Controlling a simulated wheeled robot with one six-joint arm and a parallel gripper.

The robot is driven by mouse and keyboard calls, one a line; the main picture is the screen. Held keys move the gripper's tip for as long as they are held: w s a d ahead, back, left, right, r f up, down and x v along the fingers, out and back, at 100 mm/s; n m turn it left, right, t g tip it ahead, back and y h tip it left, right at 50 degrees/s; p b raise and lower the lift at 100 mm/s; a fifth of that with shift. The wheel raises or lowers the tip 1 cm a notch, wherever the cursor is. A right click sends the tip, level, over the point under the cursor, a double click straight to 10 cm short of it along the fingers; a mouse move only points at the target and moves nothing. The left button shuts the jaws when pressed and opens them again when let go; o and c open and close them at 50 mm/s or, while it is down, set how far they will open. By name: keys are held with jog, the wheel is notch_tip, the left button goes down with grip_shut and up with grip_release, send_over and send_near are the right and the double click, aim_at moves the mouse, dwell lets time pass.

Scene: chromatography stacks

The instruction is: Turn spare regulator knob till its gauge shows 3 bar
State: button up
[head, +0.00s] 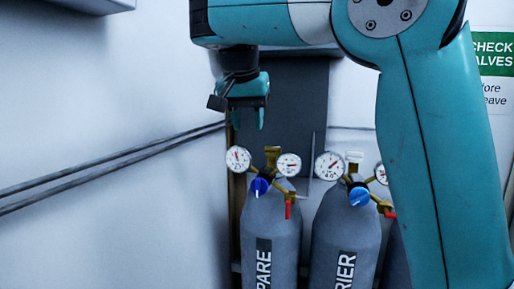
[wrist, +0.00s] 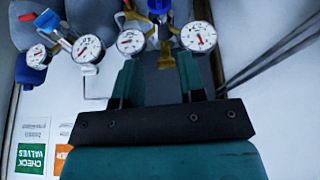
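The spare cylinder (head: 270,232) stands upright, its label partly showing as "PARE". Its brass regulator has a dark blue knob (head: 260,187), a left gauge (head: 238,159), a right gauge (head: 289,164) and a red lever (head: 288,208). The gauge numbers are too small to read. In the wrist view, upside down, the knob (wrist: 158,7) is at the top edge between the two gauges. My gripper (head: 250,122) points down above and behind the left gauge in the picture, clear of the knob. In the wrist view its two fingers (wrist: 157,75) are apart with nothing between them.
The carrier cylinder (head: 345,235) stands close at right, with a lighter blue knob (head: 359,196) and its own gauges (head: 328,165). Another cylinder is mostly hidden behind my arm. Pipes (head: 110,165) run along the left wall. A grey panel (head: 290,105) is behind.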

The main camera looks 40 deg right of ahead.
jog(key=b, duration=0.9)
send_near(258, 180)
jog(key=shift+m, duration=0.4)
jog(key=x, duration=0.8)
jog(key=shift+w+d+f, duration=0.1)
jog(key=shift+w+f, duration=0.05)
jog(key=shift+f, duration=0.05)
grip_shut()
